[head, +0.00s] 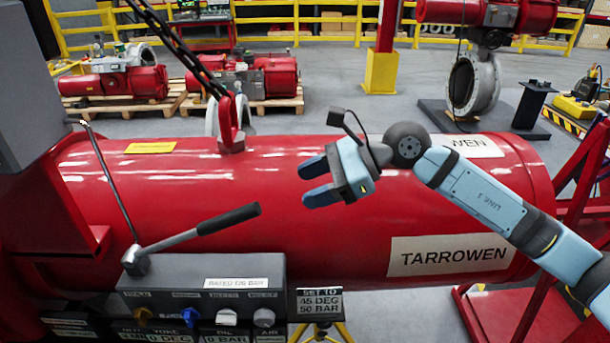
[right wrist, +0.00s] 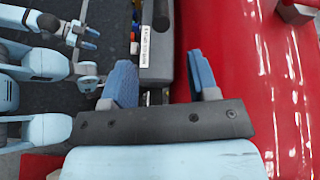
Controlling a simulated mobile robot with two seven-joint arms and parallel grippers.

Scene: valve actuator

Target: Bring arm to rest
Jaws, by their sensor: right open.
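My right gripper (head: 310,184) is in the head view, above the front of a large red cylinder (head: 250,190) lettered TARROWEN. Its two blue fingers point left and are apart, with nothing between them. In the right wrist view the same open fingers (right wrist: 160,78) show beside the red cylinder, over the grey control box. A hand lever (head: 205,229) with a black grip rises from the grey control box (head: 190,272), left of my right gripper and apart from it. My left gripper is outside the head view; small blue fingertips (right wrist: 88,38) in the right wrist view look like it.
A sign (head: 319,302) reading 45 DEG, 50 BAR stands on a yellow stand right of the box. A chain (head: 185,45) runs to a red lug on the cylinder. A red frame (head: 570,200) stands at the right.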

